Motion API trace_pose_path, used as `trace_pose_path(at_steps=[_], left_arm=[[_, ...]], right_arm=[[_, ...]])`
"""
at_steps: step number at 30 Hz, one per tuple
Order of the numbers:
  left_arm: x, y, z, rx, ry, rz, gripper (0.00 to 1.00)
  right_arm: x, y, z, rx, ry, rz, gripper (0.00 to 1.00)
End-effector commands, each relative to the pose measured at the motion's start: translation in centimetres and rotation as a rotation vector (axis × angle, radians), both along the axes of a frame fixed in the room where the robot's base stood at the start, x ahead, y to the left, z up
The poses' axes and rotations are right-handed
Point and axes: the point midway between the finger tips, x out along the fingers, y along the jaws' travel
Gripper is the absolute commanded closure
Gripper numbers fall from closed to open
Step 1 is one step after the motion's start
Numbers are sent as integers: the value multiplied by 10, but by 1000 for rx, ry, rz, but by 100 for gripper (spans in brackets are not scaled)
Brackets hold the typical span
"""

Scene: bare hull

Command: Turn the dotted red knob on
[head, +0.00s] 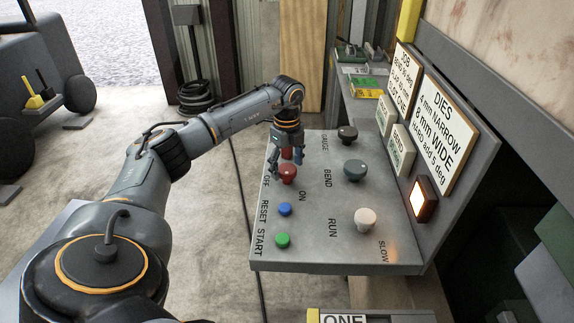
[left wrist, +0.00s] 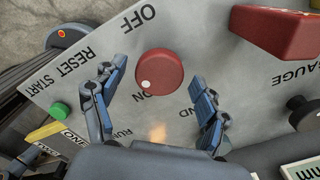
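The dotted red knob (head: 287,174) is on the grey sloped panel, near its left edge. In the left wrist view the round red knob (left wrist: 162,68) carries a white dot at its lower-left rim, close to the partly covered ON label. The OFF label (left wrist: 140,18) is on the knob's other side. My left gripper (head: 286,165) is over the knob. In the left wrist view its open fingers (left wrist: 158,74) stand on either side of the knob, with a visible gap on each side. My right gripper is not in view.
Another red control (left wrist: 278,28) is close by, partly behind my gripper in the head view. Blue (head: 285,209) and green (head: 282,241) buttons are nearer.

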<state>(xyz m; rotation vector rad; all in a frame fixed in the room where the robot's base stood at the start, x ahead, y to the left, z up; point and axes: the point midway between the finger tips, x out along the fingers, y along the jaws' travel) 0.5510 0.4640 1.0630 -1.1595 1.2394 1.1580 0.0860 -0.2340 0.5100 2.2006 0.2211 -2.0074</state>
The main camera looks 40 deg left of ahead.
Motion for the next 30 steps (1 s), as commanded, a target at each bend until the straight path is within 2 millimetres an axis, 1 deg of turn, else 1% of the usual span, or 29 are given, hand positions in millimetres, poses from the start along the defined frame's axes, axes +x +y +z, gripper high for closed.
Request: trace_pose_path(at_steps=[7, 11, 14, 21, 24, 27, 30], left_arm=[[0, 0, 0, 0, 1, -2, 25], [0, 0, 11, 0, -1, -2, 25], [1, 0, 28, 1, -4, -2, 25], [1, 0, 80, -1, -4, -1, 25], [1, 0, 97, -1, -3, -1, 25], [1, 0, 110, -1, -1, -1, 25], [0, 0, 117, -1, -1, -1, 25]], right_arm=[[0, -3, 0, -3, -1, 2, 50], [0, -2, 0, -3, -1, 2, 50], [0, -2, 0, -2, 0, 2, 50], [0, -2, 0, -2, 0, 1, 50], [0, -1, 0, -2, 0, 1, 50], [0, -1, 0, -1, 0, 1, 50], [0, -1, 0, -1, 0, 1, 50]])
